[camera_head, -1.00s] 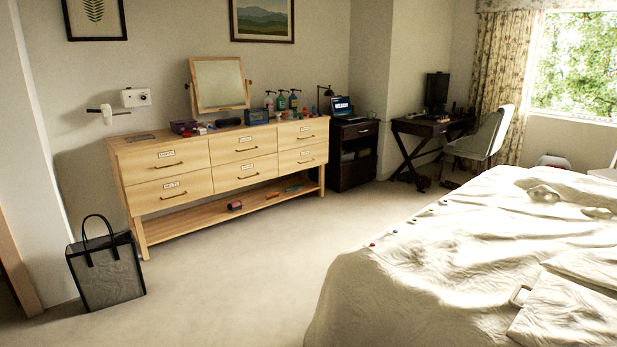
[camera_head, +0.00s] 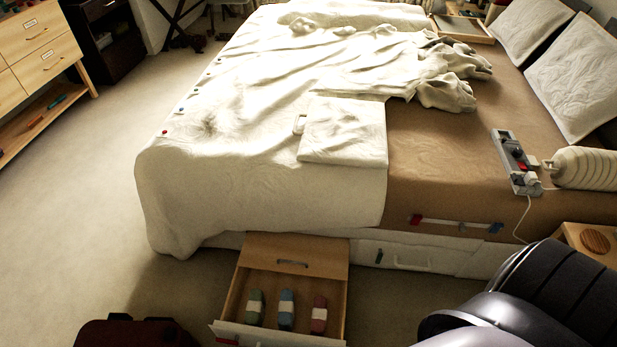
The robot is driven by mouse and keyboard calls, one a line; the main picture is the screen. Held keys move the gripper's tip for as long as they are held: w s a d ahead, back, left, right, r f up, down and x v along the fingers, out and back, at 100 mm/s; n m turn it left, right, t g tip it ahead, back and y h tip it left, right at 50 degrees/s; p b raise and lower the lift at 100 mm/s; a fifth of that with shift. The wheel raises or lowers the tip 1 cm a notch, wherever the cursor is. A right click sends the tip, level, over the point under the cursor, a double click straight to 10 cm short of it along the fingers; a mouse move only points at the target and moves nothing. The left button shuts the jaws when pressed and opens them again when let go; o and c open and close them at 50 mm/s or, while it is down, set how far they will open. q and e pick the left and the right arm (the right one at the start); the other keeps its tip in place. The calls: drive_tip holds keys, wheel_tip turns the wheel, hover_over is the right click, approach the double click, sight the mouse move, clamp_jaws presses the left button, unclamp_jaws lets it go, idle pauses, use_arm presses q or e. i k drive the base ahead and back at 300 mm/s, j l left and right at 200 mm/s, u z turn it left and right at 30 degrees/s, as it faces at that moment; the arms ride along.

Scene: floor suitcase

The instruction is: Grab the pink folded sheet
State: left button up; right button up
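An open wooden drawer (camera_head: 231,293) sticks out from under the bed. Three small folded bundles lie side by side in it: a green one (camera_head: 255,308), a blue one (camera_head: 287,310) and, at the right, a dull pink-red one (camera_head: 319,314), which looks like the pink folded sheet. Nothing covers the pink bundle. Neither of my grippers shows in the head view. A black arm part, which seems to be mine, fills the lower right corner.
The bed (camera_head: 265,190) with a rumpled white cover stands behind the drawer. A closed drawer (camera_head: 405,258) is to its right. A dark red object, perhaps a suitcase (camera_head: 137,333), is at the bottom left. Bare carpet (camera_head: 95,215) lies left of the bed.

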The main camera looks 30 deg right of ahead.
sight(319, 314)
drive_tip(key=i+l+z, duration=0.1)
drive_tip(key=z, duration=0.7)
drive_tip(key=k+j, duration=0.15)
drive_tip(key=k, duration=0.3)
drive_tip(key=k+j, duration=0.15)
drive_tip(key=k, duration=0.35)
